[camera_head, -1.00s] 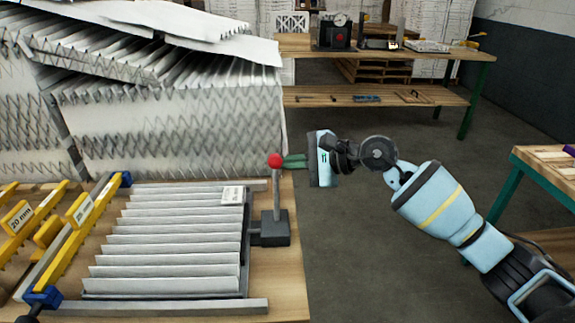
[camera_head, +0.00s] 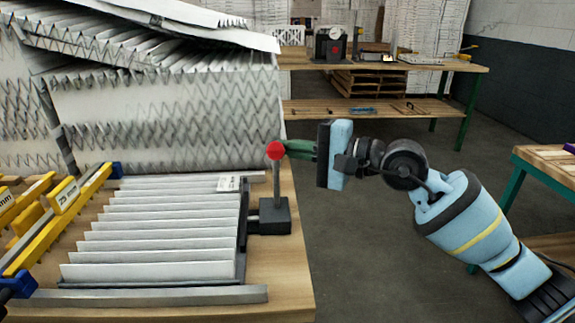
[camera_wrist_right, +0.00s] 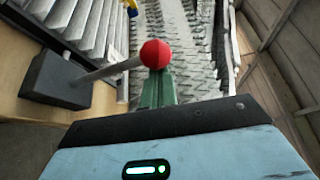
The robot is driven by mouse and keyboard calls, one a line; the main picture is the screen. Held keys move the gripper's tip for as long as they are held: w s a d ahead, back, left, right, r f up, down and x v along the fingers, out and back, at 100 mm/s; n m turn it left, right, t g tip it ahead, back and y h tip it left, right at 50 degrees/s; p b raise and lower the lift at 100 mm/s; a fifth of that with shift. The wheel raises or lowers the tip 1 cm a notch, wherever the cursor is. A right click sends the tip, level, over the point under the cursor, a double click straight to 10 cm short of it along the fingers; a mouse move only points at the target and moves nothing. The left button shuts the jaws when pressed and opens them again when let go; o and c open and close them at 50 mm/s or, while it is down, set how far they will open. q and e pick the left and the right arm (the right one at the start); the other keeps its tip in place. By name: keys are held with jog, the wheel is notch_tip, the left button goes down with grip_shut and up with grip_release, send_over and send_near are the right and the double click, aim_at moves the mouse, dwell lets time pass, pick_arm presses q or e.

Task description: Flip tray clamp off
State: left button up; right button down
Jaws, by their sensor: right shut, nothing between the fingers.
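The tray clamp is a dark block (camera_head: 269,216) with an upright grey lever (camera_head: 276,182) topped by a red ball knob (camera_head: 275,150). It stands at the right edge of the pleated filter tray (camera_head: 165,293). My right gripper (camera_head: 290,148) is shut and empty, its green fingers pointing left at the knob. In the right wrist view the fingers (camera_wrist_right: 158,88) end right behind the red knob (camera_wrist_right: 155,54), and the lever (camera_wrist_right: 110,71) runs from it to the dark block (camera_wrist_right: 55,80). I cannot tell whether fingertips and knob touch. My left gripper is not in view.
Large pleated filters (camera_head: 170,115) are stacked behind the tray. Yellow clamp bars (camera_head: 58,215) lie to the left. A workbench (camera_head: 400,80) with devices stands at the back, another table (camera_head: 550,170) at the right. The floor between is clear.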

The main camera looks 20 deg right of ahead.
pick_arm(q)
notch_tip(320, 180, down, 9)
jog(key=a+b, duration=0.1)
jog(key=b, duration=0.9)
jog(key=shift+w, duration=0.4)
pick_arm(e)
jog(key=s+a+f+n+t+y, duration=0.1)
jog(key=s+n+y, duration=0.1)
jog(key=s+n, duration=0.4)
jog(key=shift+a+f+y, duration=0.15)
jog(key=shift+a+y, duration=0.15)
jog(key=shift+a, duration=0.05)
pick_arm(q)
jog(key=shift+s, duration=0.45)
